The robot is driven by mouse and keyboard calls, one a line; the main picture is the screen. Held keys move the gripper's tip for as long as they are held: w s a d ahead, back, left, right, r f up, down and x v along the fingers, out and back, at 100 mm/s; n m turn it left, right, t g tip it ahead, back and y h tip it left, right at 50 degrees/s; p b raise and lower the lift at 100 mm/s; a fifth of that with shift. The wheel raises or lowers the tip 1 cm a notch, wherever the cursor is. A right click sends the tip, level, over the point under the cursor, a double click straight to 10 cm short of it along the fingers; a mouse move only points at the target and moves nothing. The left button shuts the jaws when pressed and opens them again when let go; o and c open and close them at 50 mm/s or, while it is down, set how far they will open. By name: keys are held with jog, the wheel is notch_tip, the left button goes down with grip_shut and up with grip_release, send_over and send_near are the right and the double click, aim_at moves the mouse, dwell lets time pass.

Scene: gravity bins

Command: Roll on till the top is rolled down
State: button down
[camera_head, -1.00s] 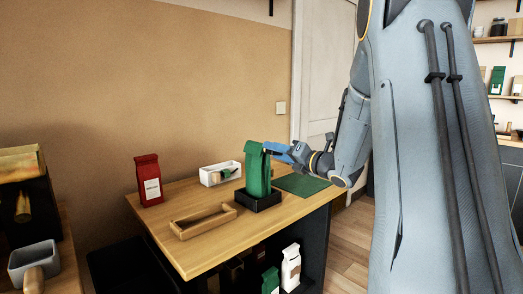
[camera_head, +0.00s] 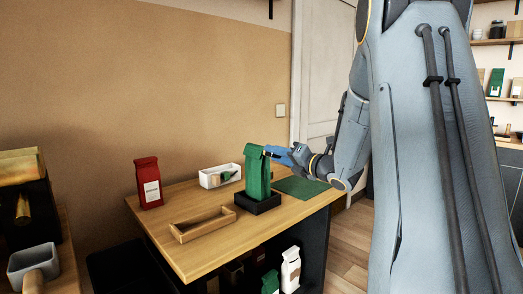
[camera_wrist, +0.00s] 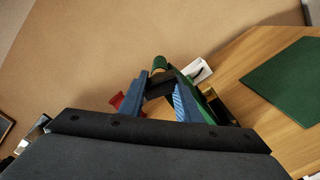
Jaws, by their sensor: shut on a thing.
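The green bag (camera_head: 257,175) stands upright on the table, in a low black holder (camera_head: 259,203). Its top is narrow and slightly uneven; how far it is rolled I cannot tell. My gripper (camera_head: 268,153), with blue fingers, reaches in from the right and is shut at the bag's upper right edge. In the wrist view my gripper (camera_wrist: 160,88) has a dark piece between its fingers. Part of the green bag (camera_wrist: 207,104) shows beside the right finger there; the rest is hidden.
A red bag (camera_head: 148,183) stands at the table's back left. An empty wooden tray (camera_head: 203,222) lies in front left. A green mat (camera_head: 301,186) lies to the right. More bags stand on the shelf below.

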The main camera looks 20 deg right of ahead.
jog(key=m+p, duration=0.3)
jog(key=m, duration=0.1)
jog(key=shift+r+m, duration=0.1)
jog(key=shift+m, duration=0.2)
jog(key=shift+m+p, duration=1.1)
jog(key=shift+m, duration=0.2)
jog(key=shift+m+p, duration=0.7)
jog(key=m+p, duration=0.3)
jog(key=m, duration=0.1)
jog(key=shift+f+m+p, duration=0.2)
jog(key=shift+m+p, duration=0.8)
jog(key=shift+m, duration=0.4)
